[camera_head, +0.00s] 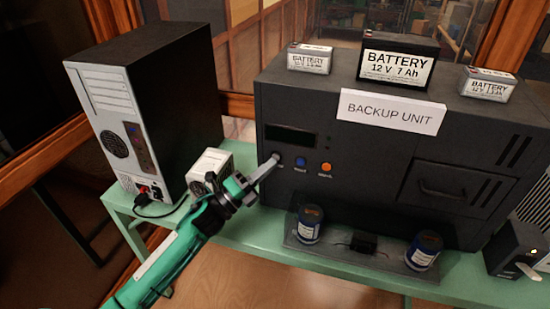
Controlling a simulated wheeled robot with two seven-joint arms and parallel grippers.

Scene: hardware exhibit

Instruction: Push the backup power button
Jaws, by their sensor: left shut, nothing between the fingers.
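The backup unit (372,158) is a large dark box on a green table, with a white sign (391,112) reading "BACKUP UNIT" at its top front edge. On its front, below a dark display (290,136), are a blue button (300,162) and an orange button (326,168). Another round control sits left of the blue button, mostly hidden by my fingertips. My left gripper (270,164) is shut and empty, its tips at that leftmost control. I cannot tell whether they touch it. My right gripper is out of view.
Three batteries stand on the unit, the largest (397,61) in the middle. A computer tower (150,110) stands left on the green table (245,238). A ledge in front holds two blue cylinders (309,224) (424,250). A small dark box (512,248) stands at right.

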